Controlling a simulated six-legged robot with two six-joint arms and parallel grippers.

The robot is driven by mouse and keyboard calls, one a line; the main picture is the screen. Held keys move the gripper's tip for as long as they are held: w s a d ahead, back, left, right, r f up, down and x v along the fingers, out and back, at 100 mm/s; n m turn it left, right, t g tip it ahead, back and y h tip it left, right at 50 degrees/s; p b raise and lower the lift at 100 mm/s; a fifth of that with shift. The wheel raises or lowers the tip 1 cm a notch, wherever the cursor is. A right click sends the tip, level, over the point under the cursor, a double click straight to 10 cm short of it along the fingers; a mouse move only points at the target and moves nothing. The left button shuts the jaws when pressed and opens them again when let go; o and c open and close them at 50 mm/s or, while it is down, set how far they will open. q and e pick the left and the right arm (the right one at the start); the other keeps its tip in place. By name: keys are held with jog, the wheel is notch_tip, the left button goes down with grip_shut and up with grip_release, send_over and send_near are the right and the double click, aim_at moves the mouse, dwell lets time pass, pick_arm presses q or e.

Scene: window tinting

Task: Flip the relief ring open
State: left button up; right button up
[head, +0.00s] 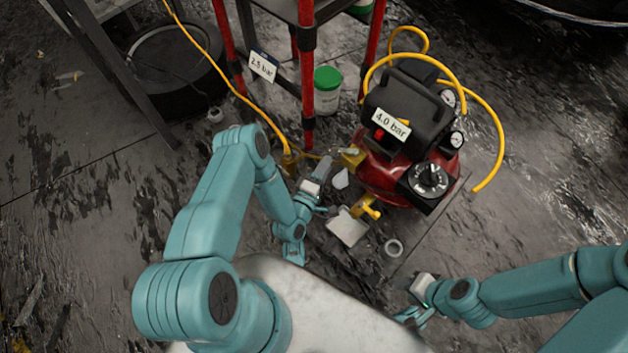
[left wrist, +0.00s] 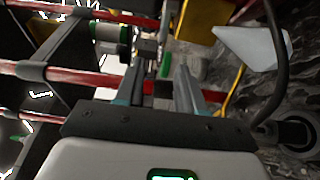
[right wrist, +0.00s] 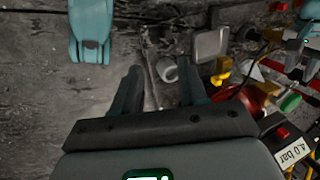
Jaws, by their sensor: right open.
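The red compressor (head: 385,182) stands right of centre with a black top and a "4.0 bar" label (head: 391,124). I cannot make out the relief ring on it for certain. A yellow fitting (head: 353,158) sits at its left side and also shows in the left wrist view (left wrist: 195,20). Another yellow fitting (head: 368,207) is at its lower front. My left gripper (head: 318,207) is left of the compressor, its fingers apart with nothing clearly held in the left wrist view. My right gripper (head: 410,314) is open and empty, below the compressor in the head view.
A red-post rack (head: 307,80) with a "2.5 bar" tag (head: 262,66) stands behind my left gripper. A green-lidded tub (head: 327,90) is beside it. Yellow hose (head: 500,135) loops around the compressor. A pale pad (head: 347,227) and small ring-shaped piece (head: 393,247) lie on the floor.

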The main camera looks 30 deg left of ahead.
pick_arm(q)
jog(key=s+p, duration=0.1)
jog(key=s, duration=0.6)
jog(key=shift+s+d, duration=0.15)
jog(key=shift+s, duration=0.1)
